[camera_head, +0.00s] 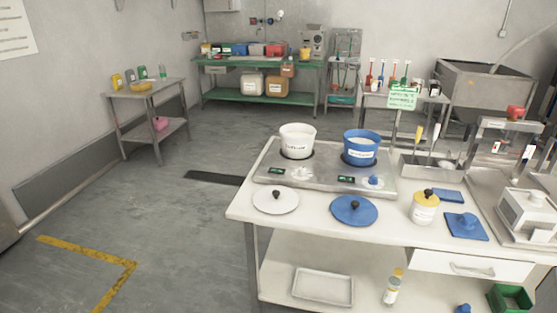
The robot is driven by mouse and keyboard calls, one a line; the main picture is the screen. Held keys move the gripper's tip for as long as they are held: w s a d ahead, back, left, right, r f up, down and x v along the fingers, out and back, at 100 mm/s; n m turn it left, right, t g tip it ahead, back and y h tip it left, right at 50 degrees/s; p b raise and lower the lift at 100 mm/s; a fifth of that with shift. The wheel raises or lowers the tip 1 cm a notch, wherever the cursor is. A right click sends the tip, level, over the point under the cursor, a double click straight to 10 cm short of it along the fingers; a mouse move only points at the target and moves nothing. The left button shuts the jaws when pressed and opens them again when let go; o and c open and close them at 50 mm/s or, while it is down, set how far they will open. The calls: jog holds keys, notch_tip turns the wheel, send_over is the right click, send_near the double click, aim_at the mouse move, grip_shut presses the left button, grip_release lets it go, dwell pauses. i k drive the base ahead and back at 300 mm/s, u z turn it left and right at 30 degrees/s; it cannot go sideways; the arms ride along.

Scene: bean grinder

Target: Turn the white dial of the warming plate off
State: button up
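The warming plate (325,178) is a steel double unit on the white table (310,220). Its white dial (301,173) is on the front left part, beside a small green-lit display (277,171). The dial's exact pointer position is too small to read. A blue dial (374,180) is on the right part, beside a second display (346,180). A white pot (297,141) with a label stands on the left plate, behind the white dial. A blue pot (360,148) stands on the right plate. My gripper is not in view.
A white lid (275,200) and a blue lid (353,210) lie in front of the warming plate. A yellow-and-white jar (424,208), a blue pad (466,226) and a white machine (527,214) stand to the right. Open floor (170,235) lies left of the table.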

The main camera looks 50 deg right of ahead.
aim_at(302, 171)
jog(key=z, duration=0.15)
jog(key=i, duration=1.5)
jog(key=z, duration=0.35)
